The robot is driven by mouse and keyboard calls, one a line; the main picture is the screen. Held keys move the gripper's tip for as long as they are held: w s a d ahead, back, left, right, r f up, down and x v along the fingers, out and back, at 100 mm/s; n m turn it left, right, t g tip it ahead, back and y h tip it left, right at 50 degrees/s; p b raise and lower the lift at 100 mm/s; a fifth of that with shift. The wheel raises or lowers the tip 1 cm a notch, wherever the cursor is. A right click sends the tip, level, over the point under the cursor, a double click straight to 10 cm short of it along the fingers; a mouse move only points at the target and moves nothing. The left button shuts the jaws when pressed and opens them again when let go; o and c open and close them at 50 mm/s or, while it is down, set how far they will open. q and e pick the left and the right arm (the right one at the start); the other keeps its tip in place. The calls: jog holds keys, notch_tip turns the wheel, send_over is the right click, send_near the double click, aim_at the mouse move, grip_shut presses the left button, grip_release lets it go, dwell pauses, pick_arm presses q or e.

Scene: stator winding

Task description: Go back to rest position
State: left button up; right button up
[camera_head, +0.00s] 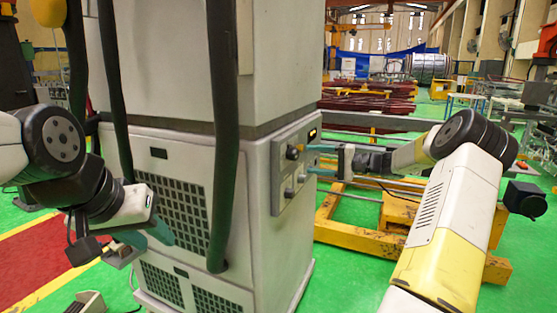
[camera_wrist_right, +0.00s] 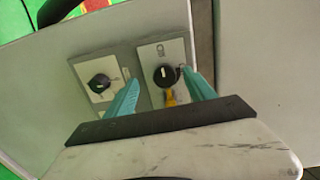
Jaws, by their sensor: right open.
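My right gripper (camera_head: 316,160) reaches in from the right to the control panel (camera_head: 278,185) on the side of the grey cabinet (camera_head: 245,200). Its teal fingers are open and point at the panel. In the right wrist view the fingers (camera_wrist_right: 160,88) are apart, with a black knob (camera_wrist_right: 166,75) and a small yellow part (camera_wrist_right: 170,98) showing between them. I cannot tell whether a finger touches the panel. A second black knob (camera_wrist_right: 99,83) is left of the fingers. My left gripper (camera_head: 145,238) hangs in front of the cabinet's lower left, its teal fingers apart and empty.
Thick black cables (camera_head: 222,130) hang down the cabinet's front. A yellow frame (camera_head: 345,235) stands on the green floor behind my right arm. A red strip with yellow edges (camera_head: 45,255) lies on the floor at left. Green floor (camera_head: 350,285) is clear at the front right.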

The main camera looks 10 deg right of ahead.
jog(key=s+a+r+n+g+h, duration=0.1)
jog(key=s+a+n+g+h, duration=0.15)
jog(key=s+a, duration=0.5)
jog(key=s+a+r+n+g+h, duration=0.2)
jog(key=s+a+g+h, duration=0.15)
jog(key=s+a, duration=0.4)
jog(key=s+d+n+t+h, duration=0.2)
jog(key=s+h, duration=0.4)
jog(key=s, duration=1.8)
jog(key=shift+d+t+h, duration=0.2)
jog(key=shift+t+h, duration=0.1)
jog(key=shift+t, duration=0.2)
jog(key=shift+c, duration=0.3)
